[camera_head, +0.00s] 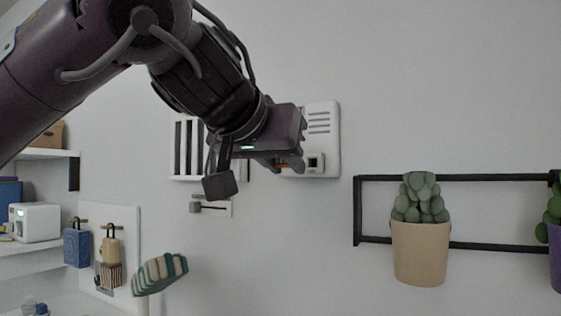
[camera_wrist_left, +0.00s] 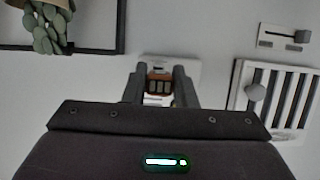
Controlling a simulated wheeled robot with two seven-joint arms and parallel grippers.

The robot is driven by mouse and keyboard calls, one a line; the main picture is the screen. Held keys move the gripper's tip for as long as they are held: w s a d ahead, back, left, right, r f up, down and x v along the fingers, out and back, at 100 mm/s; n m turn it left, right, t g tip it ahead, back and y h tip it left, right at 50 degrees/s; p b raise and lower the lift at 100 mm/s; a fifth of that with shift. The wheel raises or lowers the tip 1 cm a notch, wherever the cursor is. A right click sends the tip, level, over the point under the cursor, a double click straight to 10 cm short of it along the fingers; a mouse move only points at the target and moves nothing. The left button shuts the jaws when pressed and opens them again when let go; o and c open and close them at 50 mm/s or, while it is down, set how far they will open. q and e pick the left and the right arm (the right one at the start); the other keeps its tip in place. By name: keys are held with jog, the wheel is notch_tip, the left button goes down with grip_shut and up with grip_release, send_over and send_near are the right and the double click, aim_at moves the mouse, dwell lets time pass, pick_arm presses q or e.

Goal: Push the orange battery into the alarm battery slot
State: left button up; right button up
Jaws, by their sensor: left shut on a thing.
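The white alarm box (camera_head: 322,135) is fixed to the wall, with vent lines on its upper part and a small dark battery slot (camera_head: 315,161) low on it. My left gripper (camera_head: 292,163) is at the alarm's lower left, partly in front of it. A bit of the orange battery (camera_head: 282,166) shows at its fingers. In the left wrist view, the left gripper (camera_wrist_left: 159,88) is shut on the battery (camera_wrist_left: 160,76), with the alarm (camera_wrist_left: 186,70) behind. My fingers hide how far the battery is from the slot. My right gripper is not in view.
A white slatted vent (camera_head: 180,150) and a small wall switch (camera_head: 210,207) are left of the alarm. A black wall rack (camera_head: 357,212) holds potted cacti (camera_head: 420,250) at right. Shelves (camera_head: 40,154) stand at far left.

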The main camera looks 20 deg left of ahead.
pick_arm(q)
jog(key=shift+w+d+p, duration=0.25)
jog(key=shift+w+p, duration=0.1)
jog(key=shift+w, duration=0.95)
jog(key=shift+w+d+p, duration=0.25)
jog(key=shift+w+p, duration=0.1)
jog(key=shift+w, duration=0.9)
jog(key=shift+b, duration=0.65)
jog(key=shift+w+d+p, duration=0.15)
jog(key=shift+w+p, duration=0.15)
jog(key=shift+w, duration=0.45)
jog(key=shift+w+d+p, duration=0.15)
jog(key=shift+w+p, duration=0.1)
jog(key=shift+w, duration=0.45)
jog(key=o, duration=1)
jog(key=shift+o, duration=0.2)
jog(key=shift+s, duration=0.1)
jog(key=b+v, duration=0.3)
jog(key=v, duration=0.4)
jog(key=shift+s+a+r, duration=0.15)
jog(key=shift+s+r, duration=0.05)
jog(key=shift+s, duration=0.15)
